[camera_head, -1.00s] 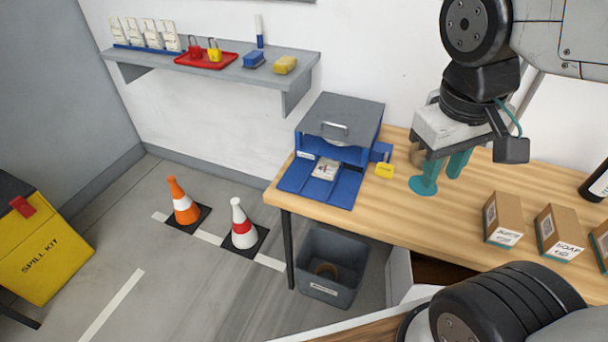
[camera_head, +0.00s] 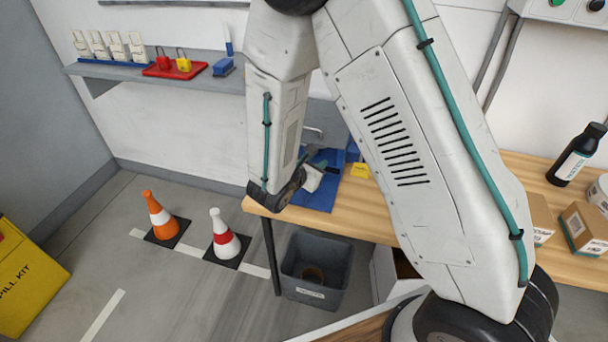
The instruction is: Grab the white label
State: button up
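My gripper (camera_head: 318,165) is over the blue tray (camera_head: 318,203) at the left end of the wooden table, low and mostly hidden behind my own arm. A bit of teal finger shows. I cannot see the gap between the fingers, so I cannot tell whether it is open or shut. A small white patch shows by the gripper. I cannot tell whether it is the white label or part of the gripper. The label's place on the tray is largely covered by my arm.
A yellow tag (camera_head: 360,171) lies right of the tray. A grey bin (camera_head: 314,272) stands below the table edge. Cones, orange (camera_head: 160,215) and white-red (camera_head: 223,236), stand on the floor. Boxes (camera_head: 583,228) and a black bottle (camera_head: 577,154) are at the right.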

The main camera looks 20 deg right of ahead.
jog(key=a+f+n+y, duration=0.1)
jog(key=f, duration=0.1)
jog(key=a+f+n+t, duration=0.1)
jog(key=a+f, duration=0.1)
jog(key=f, duration=0.1)
jog(key=w+a+f+n+y, duration=0.1)
jog(key=f+n, duration=0.1)
jog(key=shift+a+f+t+y, duration=0.15)
jog(key=shift+a+t+y, duration=0.15)
jog(key=shift+a+t, duration=0.1)
jog(key=shift+w+f+n, duration=0.1)
jog(key=shift+f+n, duration=0.2)
jog(key=shift+f, duration=0.05)
jog(key=shift+x, duration=0.9)
jog(key=x, duration=0.5)
jog(key=shift+w+r, duration=0.2)
jog(key=shift+w, duration=0.4)
jog(key=shift+a, duration=0.1)
grip_shut()
